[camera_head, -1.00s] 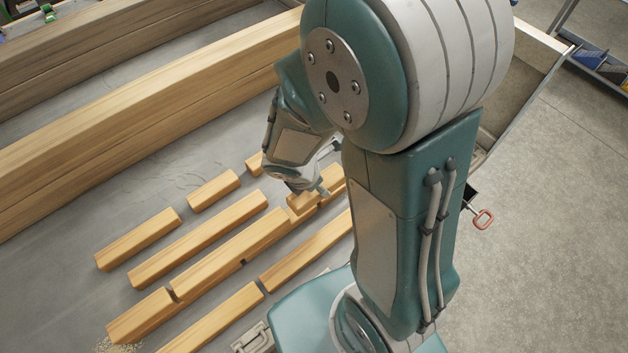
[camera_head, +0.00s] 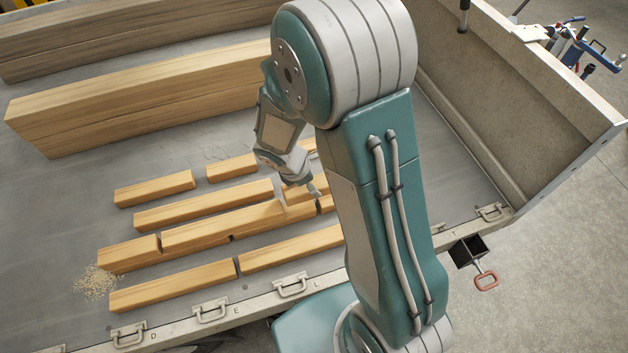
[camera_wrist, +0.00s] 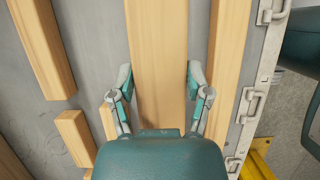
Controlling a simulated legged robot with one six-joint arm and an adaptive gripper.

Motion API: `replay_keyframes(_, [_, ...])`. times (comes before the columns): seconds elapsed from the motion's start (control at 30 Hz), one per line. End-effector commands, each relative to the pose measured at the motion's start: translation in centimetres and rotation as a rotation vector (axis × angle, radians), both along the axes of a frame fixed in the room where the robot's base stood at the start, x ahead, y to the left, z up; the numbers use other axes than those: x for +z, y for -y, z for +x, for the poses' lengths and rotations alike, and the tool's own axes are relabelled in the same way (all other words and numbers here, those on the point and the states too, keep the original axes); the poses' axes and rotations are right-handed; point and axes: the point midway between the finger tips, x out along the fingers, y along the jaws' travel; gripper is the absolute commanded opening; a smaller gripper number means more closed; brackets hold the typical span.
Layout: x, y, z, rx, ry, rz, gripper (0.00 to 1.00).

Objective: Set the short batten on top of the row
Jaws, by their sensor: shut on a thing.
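My gripper (camera_head: 314,189) is at the right part of the third row of battens from the back, with its jaws closed on the short batten (camera_head: 294,196). The short batten is pale wood and sits over the row, near the right end of its long middle batten (camera_head: 225,227). Whether it touches the row or hangs just above it, I cannot tell. In the wrist view, my gripper (camera_wrist: 160,75) has one finger on each side of a pale wood piece (camera_wrist: 158,50). The palm hides its near end, and my arm hides the row's right end.
Other battens lie in parallel rows, such as one behind (camera_head: 205,204) and one in front (camera_head: 175,287). Tall beam stacks (camera_head: 140,97) stand at the back. The trailer's low front edge (camera_head: 250,300) carries latches. A high side wall (camera_head: 520,110) rises at right.

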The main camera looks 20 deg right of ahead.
Motion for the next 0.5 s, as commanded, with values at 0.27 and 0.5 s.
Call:
replay_keyframes(0.27, [-1.9,0.4,-0.1,-0.001,-0.002,0.003,0.11])
replay_keyframes(0.5, [-3.6,0.0,-0.1,0.0,-0.002,-0.002,0.11])
